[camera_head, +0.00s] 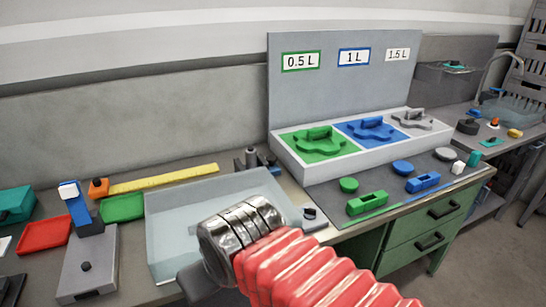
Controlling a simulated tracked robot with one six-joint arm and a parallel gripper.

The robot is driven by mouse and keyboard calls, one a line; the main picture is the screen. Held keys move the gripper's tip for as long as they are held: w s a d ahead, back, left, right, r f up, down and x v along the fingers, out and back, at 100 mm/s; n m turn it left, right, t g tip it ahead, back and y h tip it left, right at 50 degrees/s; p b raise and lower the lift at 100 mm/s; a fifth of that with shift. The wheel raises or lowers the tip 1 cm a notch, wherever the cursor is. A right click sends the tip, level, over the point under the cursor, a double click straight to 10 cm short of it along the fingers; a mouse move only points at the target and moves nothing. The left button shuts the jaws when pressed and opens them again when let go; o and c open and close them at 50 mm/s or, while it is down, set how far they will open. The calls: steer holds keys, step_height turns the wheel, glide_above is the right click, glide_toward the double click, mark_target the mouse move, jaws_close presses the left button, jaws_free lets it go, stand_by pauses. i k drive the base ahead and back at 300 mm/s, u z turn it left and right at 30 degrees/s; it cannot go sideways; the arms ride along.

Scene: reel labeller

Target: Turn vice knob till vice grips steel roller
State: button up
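The metal wrist of my arm and its red bellows fill the lower middle. A dark grey part at the wrist's lower left may belong to my gripper (197,284), but its fingertips are hidden and I cannot tell its opening. Behind the clear tray stands a small dark grey and blue fixture (252,160) with an upright cylinder; it may be the vice with the steel roller, but it is too small to be sure. A black knob (310,213) sits on a light block right of the wrist. No contact between gripper and knob is visible.
A clear tray (165,230) lies left of and behind my wrist. Left of it stand a grey base with a blue lever (80,208), plus red (45,236) and green (122,208) trays. A white rack (302,168) with green, blue and grey shapes is at right.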

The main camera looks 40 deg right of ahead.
mark_target(271, 159)
steer(key=u, duration=1)
steer(key=k, duration=0.7)
steer(key=z, duration=1.4)
steer(key=i, duration=0.65)
steer(key=z, duration=0.05)
